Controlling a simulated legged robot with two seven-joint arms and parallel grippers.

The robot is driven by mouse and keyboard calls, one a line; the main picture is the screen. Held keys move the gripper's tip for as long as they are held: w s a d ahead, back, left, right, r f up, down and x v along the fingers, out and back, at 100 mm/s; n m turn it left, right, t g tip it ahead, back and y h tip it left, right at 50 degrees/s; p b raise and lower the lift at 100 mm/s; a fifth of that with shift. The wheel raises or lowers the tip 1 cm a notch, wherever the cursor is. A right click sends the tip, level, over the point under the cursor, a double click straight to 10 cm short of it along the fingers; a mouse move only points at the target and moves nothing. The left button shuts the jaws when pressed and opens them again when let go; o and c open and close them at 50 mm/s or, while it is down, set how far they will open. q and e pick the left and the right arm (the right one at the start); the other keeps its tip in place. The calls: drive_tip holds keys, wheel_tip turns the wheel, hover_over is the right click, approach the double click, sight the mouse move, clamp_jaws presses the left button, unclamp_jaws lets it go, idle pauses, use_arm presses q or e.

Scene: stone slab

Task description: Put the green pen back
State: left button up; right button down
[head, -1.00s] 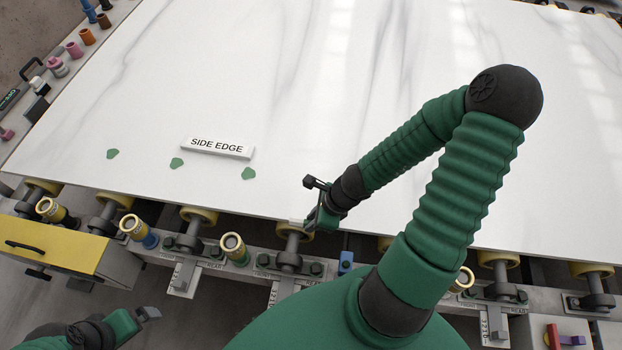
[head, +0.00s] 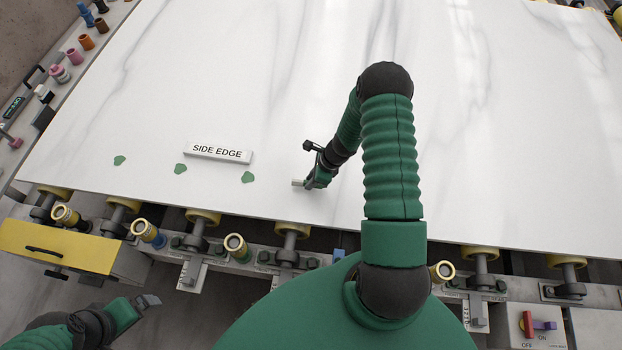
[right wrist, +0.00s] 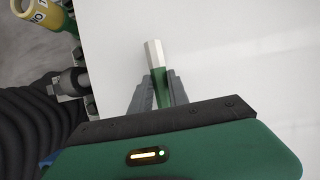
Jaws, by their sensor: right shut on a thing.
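My right gripper (head: 308,182) is over the white slab (head: 330,75), inward from its front edge. It is shut on the green pen, whose pale tip (head: 297,183) sticks out to the left. The right wrist view shows the pen (right wrist: 154,58) between the two grey fingers, with a whitish six-sided end and a green body. My left gripper (head: 148,302) is low at the left, off the slab; its jaws are not clear. A tube with a brass rim and green base (head: 237,247) stands at the slab's front edge and looks empty.
Three green marks and a SIDE EDGE block (head: 217,152) lie on the slab. Rollers and brackets line its front edge. A yellow drawer (head: 60,245) is at left.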

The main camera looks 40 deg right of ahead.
drive_tip(key=shift+a+f, duration=0.15)
drive_tip(key=shift+f, duration=0.4)
drive_tip(key=shift+a, duration=0.45)
drive_tip(key=shift+f, duration=0.2)
drive_tip(key=c, duration=1.5)
unclamp_jaws()
drive_tip(key=shift+r, duration=0.1)
drive_tip(key=shift+o, duration=1.2)
drive_tip(key=shift+d, duration=0.4)
use_arm(q)
drive_tip(key=shift+a, duration=0.25)
drive_tip(key=shift+a, duration=0.1)
use_arm(e)
drive_tip(key=shift+a, duration=0.1)
